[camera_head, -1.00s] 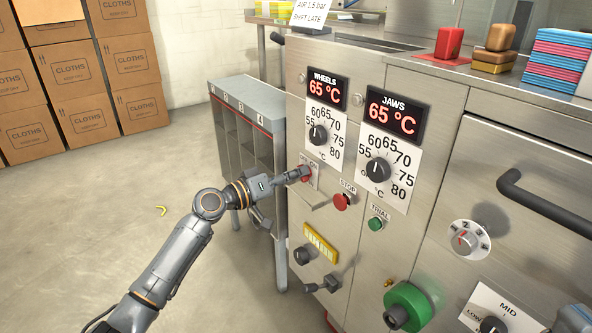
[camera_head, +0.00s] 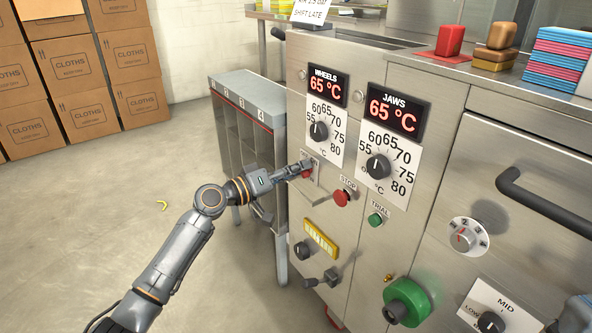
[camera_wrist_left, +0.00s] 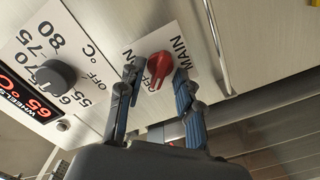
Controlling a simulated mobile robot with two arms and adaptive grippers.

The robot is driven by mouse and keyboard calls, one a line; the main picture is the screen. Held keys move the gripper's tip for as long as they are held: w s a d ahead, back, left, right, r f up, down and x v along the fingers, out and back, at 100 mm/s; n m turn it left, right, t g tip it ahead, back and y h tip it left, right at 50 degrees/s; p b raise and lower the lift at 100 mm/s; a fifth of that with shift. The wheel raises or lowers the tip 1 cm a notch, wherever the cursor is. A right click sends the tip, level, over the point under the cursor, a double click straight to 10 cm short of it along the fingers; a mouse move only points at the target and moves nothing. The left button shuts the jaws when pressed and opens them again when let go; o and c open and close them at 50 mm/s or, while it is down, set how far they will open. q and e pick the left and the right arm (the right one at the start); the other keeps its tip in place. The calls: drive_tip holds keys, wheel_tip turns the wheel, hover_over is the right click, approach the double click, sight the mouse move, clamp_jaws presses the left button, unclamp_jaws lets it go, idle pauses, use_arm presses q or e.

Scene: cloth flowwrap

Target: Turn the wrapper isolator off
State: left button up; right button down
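The red isolator knob (camera_wrist_left: 159,70) sits on a white plate marked MAIN, with ON and OFF lettering, on the steel machine front. In the head view the knob (camera_head: 308,173) is partly covered by my left gripper (camera_head: 302,168). In the left wrist view my left gripper (camera_wrist_left: 157,72) has its two fingers apart, one on each side of the knob. Small gaps seem to show between fingers and knob, so I see no firm grip. Which mark the knob points at is unclear.
A red stop button (camera_head: 342,197) and a green trial button (camera_head: 375,219) lie right of the isolator. The WHEELS dial (camera_head: 319,131) and JAWS dial (camera_head: 378,167) are above, both displays reading 65 °C. A grey shelf unit (camera_head: 247,97) stands close on the left.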

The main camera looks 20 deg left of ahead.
use_arm(q)
drive_tip(key=shift+s, duration=0.1)
drive_tip(key=v, duration=1.2)
